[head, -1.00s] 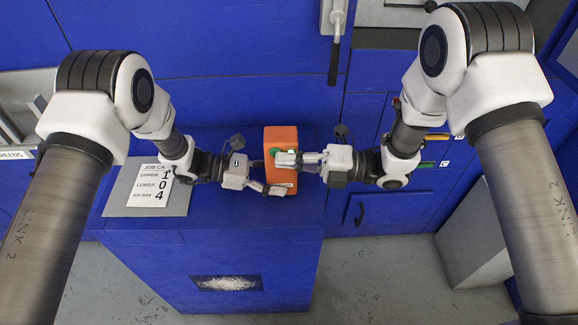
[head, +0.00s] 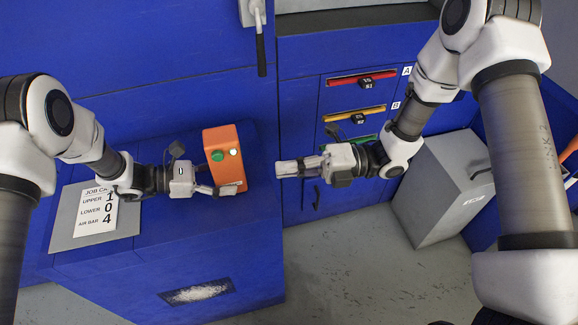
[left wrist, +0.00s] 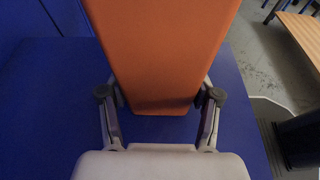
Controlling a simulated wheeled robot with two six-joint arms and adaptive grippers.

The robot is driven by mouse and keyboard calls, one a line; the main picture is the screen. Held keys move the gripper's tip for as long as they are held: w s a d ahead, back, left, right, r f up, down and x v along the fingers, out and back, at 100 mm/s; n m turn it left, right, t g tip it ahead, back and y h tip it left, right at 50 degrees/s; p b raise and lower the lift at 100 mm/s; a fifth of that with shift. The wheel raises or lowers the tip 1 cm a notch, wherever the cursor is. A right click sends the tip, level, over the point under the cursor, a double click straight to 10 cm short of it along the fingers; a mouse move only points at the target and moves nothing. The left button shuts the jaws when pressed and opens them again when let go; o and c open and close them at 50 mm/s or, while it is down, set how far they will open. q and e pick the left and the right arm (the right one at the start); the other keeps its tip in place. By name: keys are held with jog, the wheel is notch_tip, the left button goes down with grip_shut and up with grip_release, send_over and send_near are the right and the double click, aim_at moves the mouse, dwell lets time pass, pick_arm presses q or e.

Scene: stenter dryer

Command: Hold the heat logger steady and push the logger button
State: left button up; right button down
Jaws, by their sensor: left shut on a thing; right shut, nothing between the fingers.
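The heat logger is an orange box (head: 225,166) standing on the blue cabinet top in the head view. Its face shows a green button (head: 217,155) and a small white round spot (head: 234,152). My left gripper (head: 222,190) is shut on the lower part of the logger. In the left wrist view the orange logger (left wrist: 160,50) stands between the two fingers. My right gripper (head: 282,169) is shut and empty. It is to the right of the logger, apart from it, with its fingertips pointing left.
A job card (head: 96,209) lies on a grey plate (head: 65,222) left of the logger. A lever handle (head: 261,55) hangs on the blue panel behind. Slots with red (head: 350,79) and yellow (head: 350,114) edges are at the back right. A grey bin (head: 440,190) stands on the floor.

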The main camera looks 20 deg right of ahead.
pick_arm(q)
jog(key=o, duration=0.9)
jog(key=shift+o, duration=0.2)
jog(key=v, duration=1.2)
